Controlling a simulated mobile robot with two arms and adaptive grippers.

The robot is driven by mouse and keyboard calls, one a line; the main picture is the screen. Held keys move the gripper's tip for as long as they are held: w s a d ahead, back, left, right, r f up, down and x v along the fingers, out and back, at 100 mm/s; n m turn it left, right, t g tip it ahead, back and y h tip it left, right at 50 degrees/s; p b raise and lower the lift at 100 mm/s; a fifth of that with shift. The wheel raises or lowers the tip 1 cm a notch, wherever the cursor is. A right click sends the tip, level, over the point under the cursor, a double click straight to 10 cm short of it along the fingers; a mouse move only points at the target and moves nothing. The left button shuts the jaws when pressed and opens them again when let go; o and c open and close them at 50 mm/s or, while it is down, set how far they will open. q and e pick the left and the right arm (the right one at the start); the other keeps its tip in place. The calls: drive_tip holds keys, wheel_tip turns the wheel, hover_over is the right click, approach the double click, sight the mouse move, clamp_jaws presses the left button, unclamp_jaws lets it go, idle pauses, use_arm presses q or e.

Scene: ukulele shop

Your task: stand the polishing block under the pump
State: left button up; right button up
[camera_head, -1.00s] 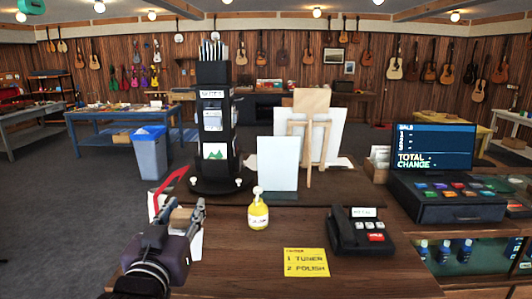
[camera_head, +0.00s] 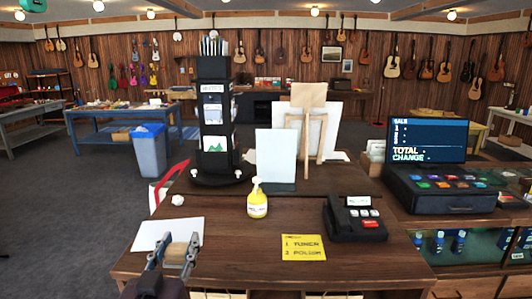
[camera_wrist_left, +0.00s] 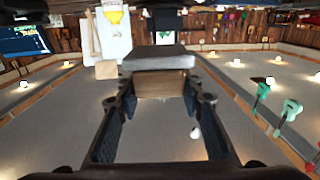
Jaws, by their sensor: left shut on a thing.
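My left gripper (camera_head: 180,252) is shut on the polishing block (camera_head: 177,253), a tan wooden block, over the front left of the counter. In the left wrist view the block (camera_wrist_left: 160,84) sits between the fingertips of the gripper (camera_wrist_left: 160,100), with a grey layer (camera_wrist_left: 158,59) on one side. The pump bottle (camera_head: 257,204), yellow with a white pump head, stands upright on the counter, to the right of and beyond the gripper. It also shows at the top of the left wrist view (camera_wrist_left: 113,16). The block is apart from the bottle. My right gripper is out of view.
A white sheet (camera_head: 166,233) and a small white crumpled thing (camera_head: 178,200) lie left of the bottle. A pale panel (camera_head: 276,158) stands behind the bottle. Bare counter lies between gripper and note.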

use_arm(q)
drive_tip(key=s+f+b, duration=0.2)
drive_tip(key=s+f, duration=1.4)
drive_tip(key=s, duration=0.3)
drive_tip(key=shift+a+f, duration=0.2)
drive_tip(key=shift+a, duration=0.25)
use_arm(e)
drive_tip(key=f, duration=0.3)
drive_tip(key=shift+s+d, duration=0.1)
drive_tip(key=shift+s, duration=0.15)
use_arm(q)
drive_tip(key=shift+r, duration=0.1)
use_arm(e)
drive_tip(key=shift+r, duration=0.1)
